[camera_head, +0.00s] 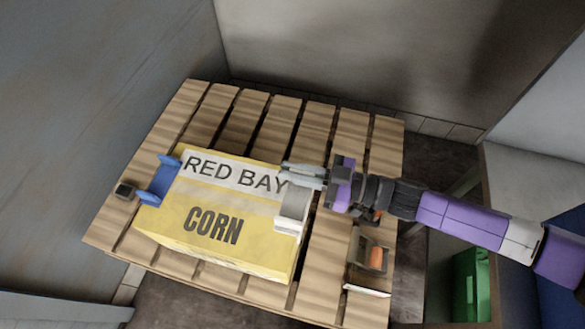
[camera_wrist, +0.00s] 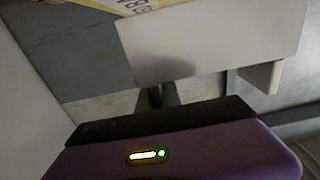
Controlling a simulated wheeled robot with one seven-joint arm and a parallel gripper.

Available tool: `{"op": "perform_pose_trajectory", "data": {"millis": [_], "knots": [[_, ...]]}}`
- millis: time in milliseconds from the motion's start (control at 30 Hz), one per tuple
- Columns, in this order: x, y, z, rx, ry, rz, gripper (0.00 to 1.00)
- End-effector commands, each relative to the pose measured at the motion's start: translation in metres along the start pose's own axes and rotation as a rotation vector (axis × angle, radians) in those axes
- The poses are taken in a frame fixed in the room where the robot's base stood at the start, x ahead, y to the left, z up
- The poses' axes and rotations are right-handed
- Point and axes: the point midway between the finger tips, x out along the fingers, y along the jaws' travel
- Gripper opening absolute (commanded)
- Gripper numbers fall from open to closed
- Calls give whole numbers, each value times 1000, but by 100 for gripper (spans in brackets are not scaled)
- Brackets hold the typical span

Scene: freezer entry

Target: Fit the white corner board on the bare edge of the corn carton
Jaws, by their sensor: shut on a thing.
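The yellow corn carton (camera_head: 225,215), lettered RED BAY CORN, lies on a slatted wooden pallet (camera_head: 340,130). A blue corner board (camera_head: 158,180) sits at its left edge. My gripper (camera_head: 303,175) is at the carton's right edge, shut on the white corner board (camera_head: 293,207). The white corner board overlaps that right edge in the head view; I cannot tell whether it touches the carton. In the wrist view the white board (camera_wrist: 215,45) spans the space beyond my finger tips (camera_wrist: 156,97), with part of the carton (camera_wrist: 200,3) showing past it. The board hides much of the carton's right edge.
A small dark block (camera_head: 124,190) lies at the pallet's left side. A tool with an orange part (camera_head: 376,258) lies on the pallet at the right front. Walls close off the left and back. A green bin (camera_head: 470,285) stands at the right. The pallet's back slats are clear.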

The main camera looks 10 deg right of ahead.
Motion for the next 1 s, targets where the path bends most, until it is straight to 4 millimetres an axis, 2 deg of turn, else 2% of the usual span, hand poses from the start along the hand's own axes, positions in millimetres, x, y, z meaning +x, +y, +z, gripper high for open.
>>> {"op": "perform_pose_trajectory", "data": {"millis": [33,700,1000], "knots": [[0,0,8,0,0,0,0],[1,0,68,0,0,-1,0],[6,0,84,0,1,0,0]]}}
